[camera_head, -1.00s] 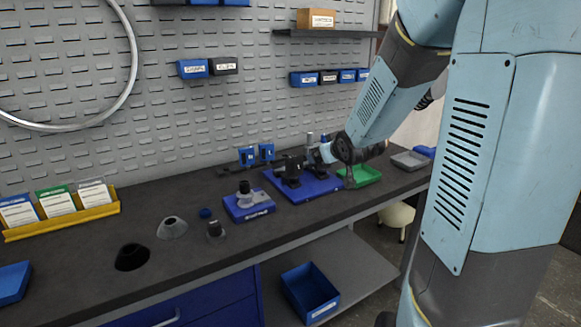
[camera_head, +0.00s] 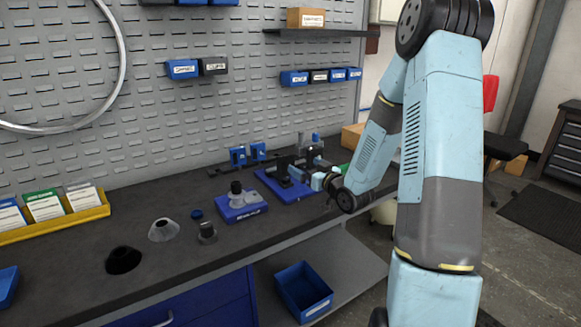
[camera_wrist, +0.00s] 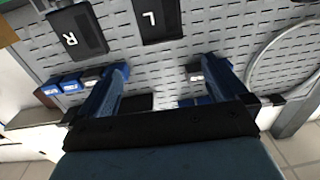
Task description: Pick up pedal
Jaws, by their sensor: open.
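Two small blue upright stands (camera_head: 238,156) and (camera_head: 258,151) with dark parts at their feet are on the back of the bench. In the wrist view two dark blocks marked R (camera_wrist: 77,32) and L (camera_wrist: 158,18) show at the top, beyond the fingers; I cannot tell for sure whether these are pedals or their holders.
A yellow tray (camera_head: 90,215) holds cards. The pegboard (camera_head: 150,110) rises behind. A blue bin (camera_head: 305,290) is on the lower shelf.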

